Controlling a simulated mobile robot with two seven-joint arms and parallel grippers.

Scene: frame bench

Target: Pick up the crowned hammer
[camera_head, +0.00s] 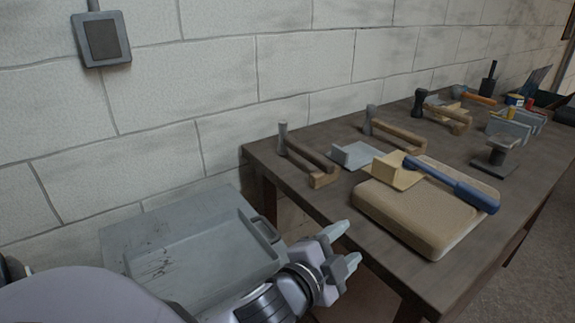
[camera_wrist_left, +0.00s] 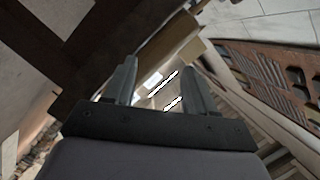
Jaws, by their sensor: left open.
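Several hammers lie on the dark workbench (camera_head: 400,265). One has a blue handle (camera_head: 465,190) and slopes across a thick tan pad, its upper end by a yellowish block (camera_head: 397,171). Along the wall are a grey-headed hammer (camera_head: 283,138) at the near corner, another grey-headed one (camera_head: 370,120) and a dark-headed one (camera_head: 420,102), all with brown wooden handles. I cannot tell which is crowned. My left gripper (camera_head: 344,245) is open and empty, left of the bench's near edge and apart from the hammers. Its two fingers also show in the left wrist view (camera_wrist_left: 160,72). My right gripper is out of view.
The tan pad (camera_head: 405,222) fills much of the near bench top. A grey plate (camera_head: 352,154) and a dark metal tool (camera_head: 497,155) stand nearby. A grey metal box (camera_head: 185,235) is left of the bench. The far bench end is cluttered.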

